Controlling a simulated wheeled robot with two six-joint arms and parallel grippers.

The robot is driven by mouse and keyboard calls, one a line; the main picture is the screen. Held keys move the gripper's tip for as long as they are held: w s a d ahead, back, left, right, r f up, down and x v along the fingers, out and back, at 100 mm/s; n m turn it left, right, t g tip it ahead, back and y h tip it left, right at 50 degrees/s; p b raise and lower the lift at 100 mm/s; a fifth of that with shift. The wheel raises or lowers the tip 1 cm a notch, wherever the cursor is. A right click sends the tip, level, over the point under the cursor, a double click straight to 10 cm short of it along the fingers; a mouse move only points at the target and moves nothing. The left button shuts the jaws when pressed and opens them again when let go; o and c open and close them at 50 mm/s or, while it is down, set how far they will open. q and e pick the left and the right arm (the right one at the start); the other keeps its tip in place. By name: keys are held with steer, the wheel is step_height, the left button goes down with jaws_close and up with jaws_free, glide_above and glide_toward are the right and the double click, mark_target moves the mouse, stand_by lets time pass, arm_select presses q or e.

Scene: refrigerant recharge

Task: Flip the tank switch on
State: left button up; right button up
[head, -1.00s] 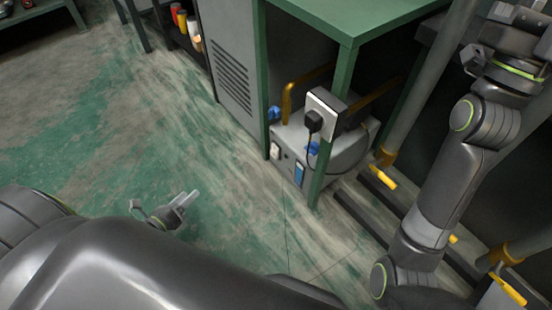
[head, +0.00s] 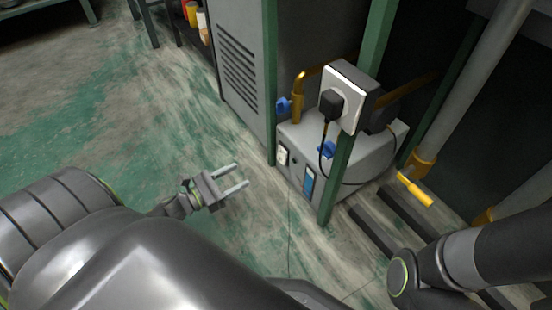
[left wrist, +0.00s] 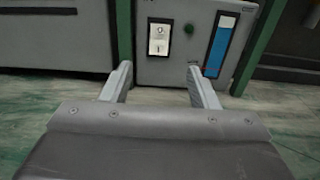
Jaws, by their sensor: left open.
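The grey tank (head: 350,158) stands on the floor under the green-framed bench. Its front panel carries a white switch (head: 283,154) at the left and a blue strip (head: 308,184) at the right. In the left wrist view the white switch (left wrist: 160,38) is ahead, between the fingers and above them, beside a small green round part (left wrist: 189,29). I cannot tell the switch's position. My left gripper (head: 239,177) is open and empty, short of the panel and pointing toward it. My right gripper is not in view; only part of that arm shows.
A socket box with a black plug (head: 331,104) is fixed at the green bench leg (head: 338,180), in front of the tank. Blue valve handles (head: 283,105) sit on the pipes. Yellow-handled pipes stand at the right. The floor before the panel is clear.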

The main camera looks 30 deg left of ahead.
mark_target(281, 154)
arm_select(q)
steer(key=b+x, duration=0.3)
steer(key=x, duration=1)
steer(key=shift+w, duration=0.4)
